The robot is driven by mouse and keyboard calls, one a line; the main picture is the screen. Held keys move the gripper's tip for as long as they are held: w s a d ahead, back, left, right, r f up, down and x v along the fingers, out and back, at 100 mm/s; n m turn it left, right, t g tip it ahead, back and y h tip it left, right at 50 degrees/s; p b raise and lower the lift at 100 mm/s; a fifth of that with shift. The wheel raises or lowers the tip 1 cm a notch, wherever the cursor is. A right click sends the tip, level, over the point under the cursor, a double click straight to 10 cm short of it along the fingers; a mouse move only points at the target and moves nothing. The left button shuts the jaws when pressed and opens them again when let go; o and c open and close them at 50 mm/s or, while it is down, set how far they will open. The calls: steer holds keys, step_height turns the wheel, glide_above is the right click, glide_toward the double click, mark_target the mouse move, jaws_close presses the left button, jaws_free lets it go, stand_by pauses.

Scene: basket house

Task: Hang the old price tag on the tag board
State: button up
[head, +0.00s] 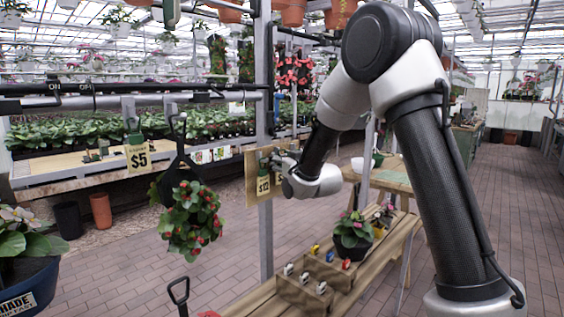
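The tag board (252,163) is an upright tan wooden panel on a grey post, left of the picture's middle. A yellow price tag marked $12 (263,187) shows against its front. Another yellowish tag, partly hidden, is just to its right. My gripper (268,160) is at the board's face, right above the $12 tag. Its fingers are small and partly hidden here, so I cannot tell whether they are open or hold a tag. A yellow $5 tag (138,157) hangs from a green clip at the left.
A hanging basket of red-flowered plants (190,218) hangs left of the board. Below, a wooden bench (247,305) bears a compartmented wooden box (296,294) with small coloured items and potted plants. Brick floor is open at right.

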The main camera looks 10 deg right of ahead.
steer(key=shift+f, duration=0.1)
steer(key=shift+f, duration=0.4)
steer(key=shift+a+f, duration=0.1)
steer(key=c, duration=0.4)
steer(key=o, duration=1.2)
steer(key=shift+w+d+f, duration=0.1)
steer(key=shift+d, duration=0.1)
steer(key=shift+o, duration=0.2)
steer(key=shift+a, duration=0.1)
